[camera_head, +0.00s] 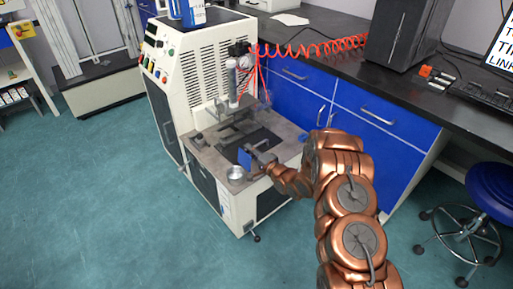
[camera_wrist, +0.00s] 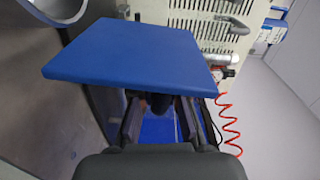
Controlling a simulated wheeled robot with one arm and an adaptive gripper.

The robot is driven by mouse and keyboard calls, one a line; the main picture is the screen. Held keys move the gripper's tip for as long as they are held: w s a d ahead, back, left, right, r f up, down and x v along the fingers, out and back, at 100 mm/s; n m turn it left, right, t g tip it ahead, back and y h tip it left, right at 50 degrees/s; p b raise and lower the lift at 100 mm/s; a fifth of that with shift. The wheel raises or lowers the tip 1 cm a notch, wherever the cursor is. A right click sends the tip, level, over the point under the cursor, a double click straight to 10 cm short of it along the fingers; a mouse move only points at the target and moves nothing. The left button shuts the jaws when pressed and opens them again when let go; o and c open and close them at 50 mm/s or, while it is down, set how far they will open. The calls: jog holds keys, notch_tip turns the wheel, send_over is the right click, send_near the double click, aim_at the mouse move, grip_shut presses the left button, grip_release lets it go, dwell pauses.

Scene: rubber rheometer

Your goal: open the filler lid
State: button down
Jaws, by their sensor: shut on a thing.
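The filler lid is a flat blue square plate (camera_head: 244,158) above the worktop of the white rheometer (camera_head: 203,75). In the head view it looks steeply tilted, near the front edge of the worktop. It fills the upper middle of the wrist view (camera_wrist: 130,52). My gripper (camera_head: 256,162) reaches it from the right and is shut on it. In the wrist view the fingers (camera_wrist: 158,106) run up to the plate, which hides their tips and the exact grip. I cannot make out a hinge.
A round metal cup (camera_head: 236,173) sits on the worktop (camera_head: 207,150) close to the lid; its rim also shows in the wrist view (camera_wrist: 52,12). A vertical cylinder (camera_head: 232,84) and a coiled red hose (camera_head: 312,47) are behind. Blue cabinets (camera_head: 372,119) stand to the right.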

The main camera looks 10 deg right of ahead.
jog(key=shift+s+a+f, duration=0.1)
jog(key=shift+f, duration=0.15)
jog(key=c, duration=1.5)
grip_release()
jog(key=shift+c, duration=0.2)
jog(key=o, duration=0.3)
jog(key=shift+r, duration=0.1)
jog(key=shift+o, duration=0.2)
jog(key=v, duration=1.2)
